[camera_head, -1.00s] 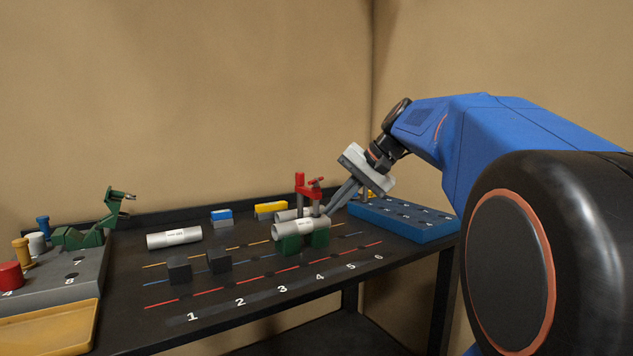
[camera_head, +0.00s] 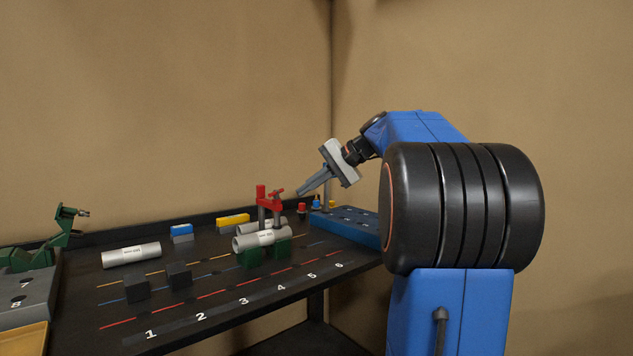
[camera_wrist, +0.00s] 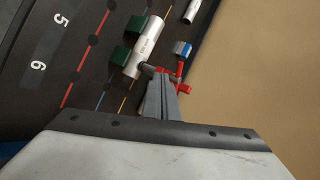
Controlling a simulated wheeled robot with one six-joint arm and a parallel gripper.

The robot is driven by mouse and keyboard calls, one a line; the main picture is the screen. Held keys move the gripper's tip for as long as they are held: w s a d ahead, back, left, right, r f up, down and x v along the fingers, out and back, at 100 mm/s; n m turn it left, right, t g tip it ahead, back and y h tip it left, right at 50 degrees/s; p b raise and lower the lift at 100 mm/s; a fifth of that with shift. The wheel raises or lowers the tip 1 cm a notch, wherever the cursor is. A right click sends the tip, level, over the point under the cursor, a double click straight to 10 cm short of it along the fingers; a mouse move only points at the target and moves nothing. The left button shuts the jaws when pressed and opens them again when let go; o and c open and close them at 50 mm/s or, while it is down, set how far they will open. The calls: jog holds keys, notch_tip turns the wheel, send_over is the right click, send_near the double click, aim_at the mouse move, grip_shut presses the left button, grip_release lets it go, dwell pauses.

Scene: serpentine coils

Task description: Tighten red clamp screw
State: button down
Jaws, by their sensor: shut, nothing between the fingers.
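A red clamp (camera_head: 268,200) stands at the grey pipes near the right part of the black bench, with a red screw handle (camera_head: 277,192) on its upper right. The front pipe (camera_head: 250,241) rests on green blocks (camera_head: 251,257). My gripper (camera_head: 300,192) is shut and empty, up and to the right of the clamp and apart from it in the head view. In the wrist view the shut fingers (camera_wrist: 163,84) overlap part of the red clamp (camera_wrist: 181,79), beside the pipe (camera_wrist: 149,45). I cannot see the screw's thread clearly.
A blue block with holes (camera_head: 345,228) stands at the bench's right end, with small coloured pegs (camera_head: 316,202) behind it. Another pipe (camera_head: 131,255) and two black cubes (camera_head: 179,275) lie to the left. A yellow block (camera_head: 233,220) is at the back.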

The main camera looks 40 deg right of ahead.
aim_at(273, 194)
jog(key=w+a+f, duration=0.1)
jog(key=w+a, duration=0.2)
jog(key=w, duration=0.2)
jog(key=shift+w+a+f, duration=0.2)
jog(key=shift+w+a, duration=0.1)
jog(key=shift+a, duration=0.1)
jog(key=shift+w+a+r+m+t+h, duration=0.1)
jog(key=shift+w+a+m+t+h, duration=0.25)
jog(key=shift+a+m+h, duration=0.4)
jog(key=shift+a+m+t+h, duration=0.1)
jog(key=shift+m+t+h, duration=0.15)
jog(key=shift+m+h, duration=0.3)
jog(key=shift+w+a+m, duration=0.2)
jog(key=shift+m, duration=0.1)
